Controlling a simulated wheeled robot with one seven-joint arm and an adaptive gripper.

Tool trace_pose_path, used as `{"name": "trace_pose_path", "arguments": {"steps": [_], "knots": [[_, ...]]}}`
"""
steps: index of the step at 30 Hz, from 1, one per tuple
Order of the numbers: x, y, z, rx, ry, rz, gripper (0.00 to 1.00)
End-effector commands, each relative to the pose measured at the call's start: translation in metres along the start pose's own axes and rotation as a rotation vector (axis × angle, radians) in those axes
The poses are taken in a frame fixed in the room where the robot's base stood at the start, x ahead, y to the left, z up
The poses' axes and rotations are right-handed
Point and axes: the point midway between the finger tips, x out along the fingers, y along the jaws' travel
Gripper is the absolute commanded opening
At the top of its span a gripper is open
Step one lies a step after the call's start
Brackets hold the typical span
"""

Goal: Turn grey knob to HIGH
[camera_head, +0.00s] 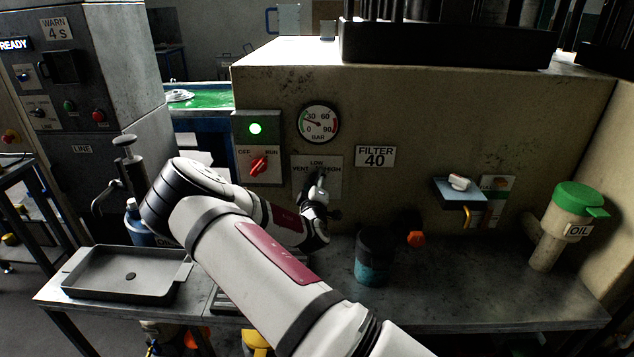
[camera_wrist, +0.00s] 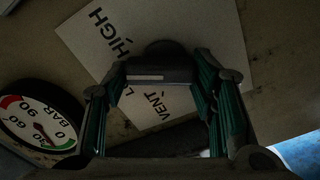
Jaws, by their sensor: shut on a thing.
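The grey knob (camera_wrist: 158,62) is a dark round knob with a pale stripe on its front, in the upper middle of the wrist view. It sits on a white plate (camera_wrist: 185,22) printed VENT, LOW and HIGH; part of the lettering is hidden. My gripper (camera_wrist: 160,76) has its green-padded fingers on both sides of the knob and is shut on it. In the head view the plate (camera_head: 299,165) is on the beige machine front, and my gripper (camera_head: 319,185) is at its middle, covering most of the knob. I cannot tell which label the stripe points to.
A round BAR gauge (camera_head: 319,123) is just above the plate. A red OFF/RUN switch (camera_head: 259,165) is to its left, under a lit green lamp (camera_head: 255,128). On the bench are a dark cup (camera_head: 373,255), a grey tray (camera_head: 128,274) and a green-lidded oil container (camera_head: 565,222).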

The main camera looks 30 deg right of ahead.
Motion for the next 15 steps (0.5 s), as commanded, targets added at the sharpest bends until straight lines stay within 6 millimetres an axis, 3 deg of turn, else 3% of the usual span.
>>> {"name": "trace_pose_path", "arguments": {"steps": [15], "knots": [[-0.0006,0.002,0.0041,0.427,-0.004,0.0,0.24]]}}
